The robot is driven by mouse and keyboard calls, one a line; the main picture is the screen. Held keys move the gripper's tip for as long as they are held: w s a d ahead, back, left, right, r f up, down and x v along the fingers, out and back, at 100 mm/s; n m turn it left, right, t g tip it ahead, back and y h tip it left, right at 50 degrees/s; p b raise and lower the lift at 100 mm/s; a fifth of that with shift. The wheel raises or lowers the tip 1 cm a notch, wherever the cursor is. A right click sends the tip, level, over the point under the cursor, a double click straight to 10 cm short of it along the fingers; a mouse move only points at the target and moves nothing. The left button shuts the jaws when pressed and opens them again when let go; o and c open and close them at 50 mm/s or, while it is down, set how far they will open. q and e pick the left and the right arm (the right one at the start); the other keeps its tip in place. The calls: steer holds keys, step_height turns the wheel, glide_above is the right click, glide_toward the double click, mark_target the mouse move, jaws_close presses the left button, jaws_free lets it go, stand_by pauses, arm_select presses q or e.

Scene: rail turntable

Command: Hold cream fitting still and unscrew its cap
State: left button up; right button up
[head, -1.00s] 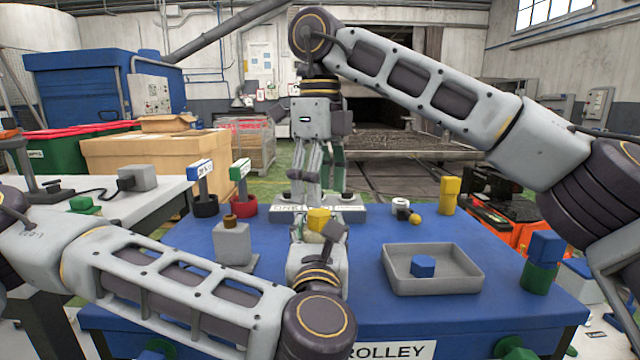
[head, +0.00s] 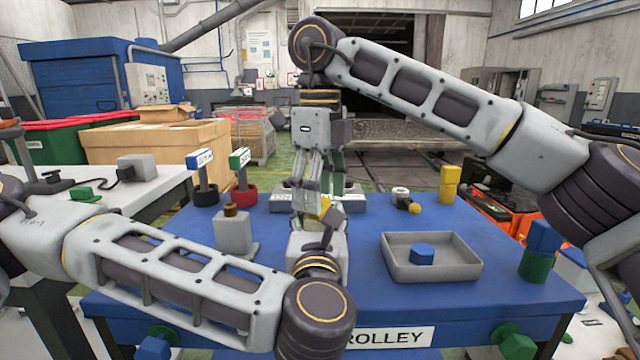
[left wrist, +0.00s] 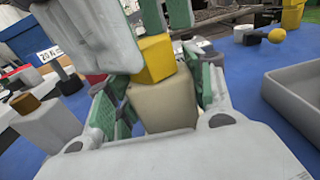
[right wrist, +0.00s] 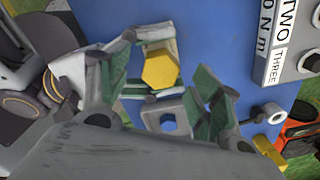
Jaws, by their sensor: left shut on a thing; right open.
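The cream fitting (left wrist: 163,103) stands between the fingers of my left gripper (left wrist: 160,92), which is shut on its sides. A yellow cap (left wrist: 153,58) sits on top of the fitting. The cap shows as a yellow hexagon in the right wrist view (right wrist: 160,70) and is partly covered in the head view (head: 324,207). My right gripper (head: 318,197) points down from above, open, with its fingertips close to the cap. I cannot tell whether they touch it. The fitting itself is mostly hidden in the head view.
A grey tray (head: 462,268) with a blue hexagonal piece (head: 421,254) lies right on the blue trolley (head: 370,225). A grey block with a brown top (head: 233,232) stands left.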

steer(key=shift+f, duration=0.4)
steer(key=c, duration=1.3)
steer(key=shift+n, duration=3)
steer(key=shift+w+n, duration=0.1)
steer(key=shift+n, duration=2.9)
